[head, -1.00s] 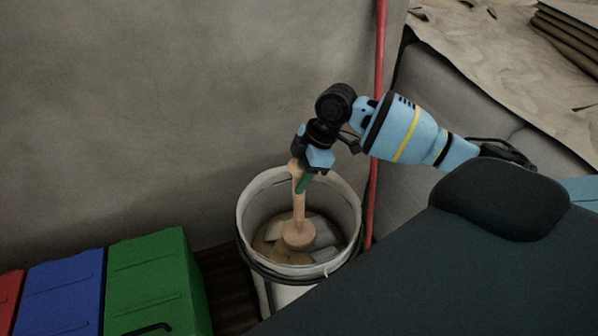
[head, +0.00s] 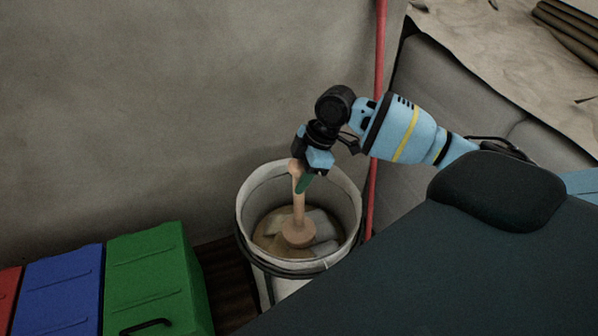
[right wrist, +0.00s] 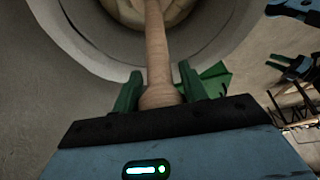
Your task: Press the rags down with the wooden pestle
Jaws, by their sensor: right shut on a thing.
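In the right wrist view the green fingers (right wrist: 159,90) sit on both sides of the pestle handle (right wrist: 156,45), which points into the bucket (right wrist: 75,35). My left gripper is not in view.
A green bin (head: 150,275), a blue bin (head: 62,290) and a red bin (head: 9,293) stand at the lower left. A red pipe (head: 380,60) runs down the wall behind the bucket. Brown sheet material (head: 500,50) lies at the upper right.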

